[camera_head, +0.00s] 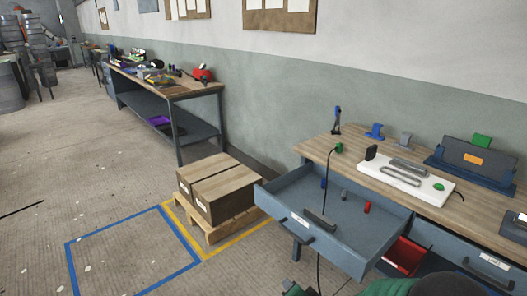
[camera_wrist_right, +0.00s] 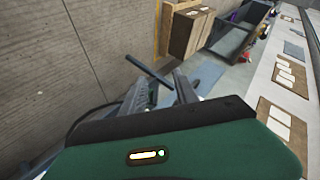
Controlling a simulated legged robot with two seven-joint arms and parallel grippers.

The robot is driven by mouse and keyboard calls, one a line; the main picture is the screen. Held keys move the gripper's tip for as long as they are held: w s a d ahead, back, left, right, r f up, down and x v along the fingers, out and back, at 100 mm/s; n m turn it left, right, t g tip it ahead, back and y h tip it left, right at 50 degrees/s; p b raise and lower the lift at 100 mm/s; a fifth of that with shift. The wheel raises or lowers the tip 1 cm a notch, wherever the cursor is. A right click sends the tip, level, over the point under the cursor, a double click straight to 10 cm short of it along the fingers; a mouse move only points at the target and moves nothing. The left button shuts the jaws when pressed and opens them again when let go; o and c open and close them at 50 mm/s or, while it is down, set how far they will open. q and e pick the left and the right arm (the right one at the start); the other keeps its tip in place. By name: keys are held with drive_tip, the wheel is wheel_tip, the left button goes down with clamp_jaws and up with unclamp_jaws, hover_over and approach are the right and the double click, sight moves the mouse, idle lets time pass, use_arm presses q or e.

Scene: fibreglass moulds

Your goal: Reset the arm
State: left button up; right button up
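In the right wrist view, my right gripper (camera_wrist_right: 160,88) points away from the green wrist housing. Its two dark fingers stand apart with a gap between them, and I see nothing clearly held. A thin dark bar (camera_wrist_right: 148,74) crosses near the fingertips; I cannot tell what it belongs to. In the head view, only green and dark parts of my own arms show at the bottom edge; no fingertips show there. My left gripper is not in view.
A wooden-topped workbench (camera_head: 314,148) stands at right with an open blue drawer (camera_head: 281,187) jutting out. A red bin (camera_head: 405,257) sits below. Boxes (camera_head: 214,184) rest on a pallet at centre.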

drive_tip(key=s+d+r+n+g+h, duration=0.1)
drive_tip(key=s+d+n+g, duration=0.35)
drive_tip(key=s, duration=0.65)
drive_tip(key=s+d+r+n+g+h, duration=0.1)
drive_tip(key=s+d+n+g, duration=0.4)
drive_tip(key=s, duration=0.7)
wheel_tip(320, 180, up, 12)
drive_tip(key=t+p, duration=0.1)
drive_tip(key=p, duration=1.1)
drive_tip(key=shift+s+d+m, duration=0.15)
drive_tip(key=shift+d+m, duration=0.3)
